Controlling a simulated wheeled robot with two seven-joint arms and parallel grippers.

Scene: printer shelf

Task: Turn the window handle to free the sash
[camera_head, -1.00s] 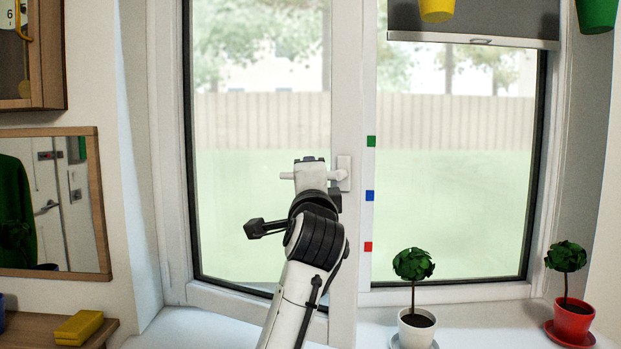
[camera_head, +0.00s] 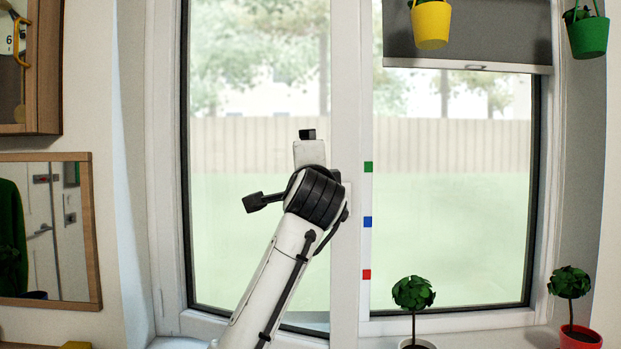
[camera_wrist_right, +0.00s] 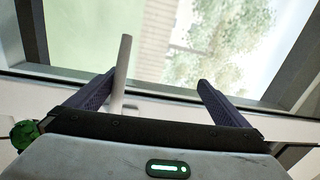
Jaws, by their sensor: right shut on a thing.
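The white window handle (camera_wrist_right: 121,70) shows in the right wrist view as a straight bar against the inner side of the left finger. It runs roughly along the line of the fence outside. In the head view my right arm hides the handle and the fingertips. The left sash (camera_head: 172,200) stands in its white frame; I see no clear gap along it. My left gripper is not in view.
A small plant (camera_head: 413,293) in a white pot and one in a red pot (camera_head: 580,337) stand on the sill at right. A yellow pot (camera_head: 431,26) and a green pot (camera_head: 588,38) hang above. A mirror (camera_head: 95,230) is on the left wall.

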